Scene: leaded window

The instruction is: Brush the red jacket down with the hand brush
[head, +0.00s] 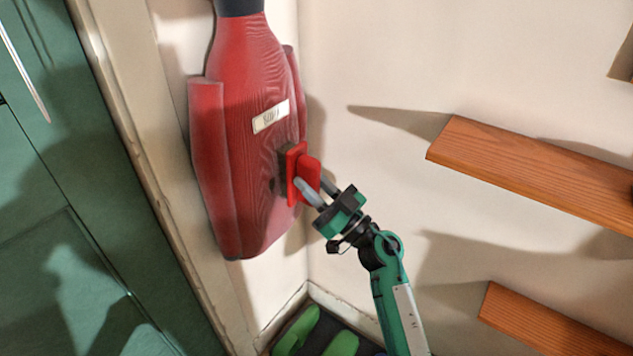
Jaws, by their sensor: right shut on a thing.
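The red jacket (235,150) hangs upright against the wall, left of centre in the head view, with a dark collar at the top and a small pale label (271,116) on its front. My right gripper (314,190) is shut on the red hand brush (298,172). The brush is at the jacket's lower right side, its flat head facing the cloth; whether its bristles touch the jacket I cannot tell. Part of the brush is hidden by the fingers. My left gripper is not in view.
Two wooden shelves (540,168) and (553,327) jut from the wall on the right. A green door (60,200) with its pale frame (140,160) stands at the left. Green shoes (297,330) lie on a dark mat at the bottom. The wall between jacket and shelves is clear.

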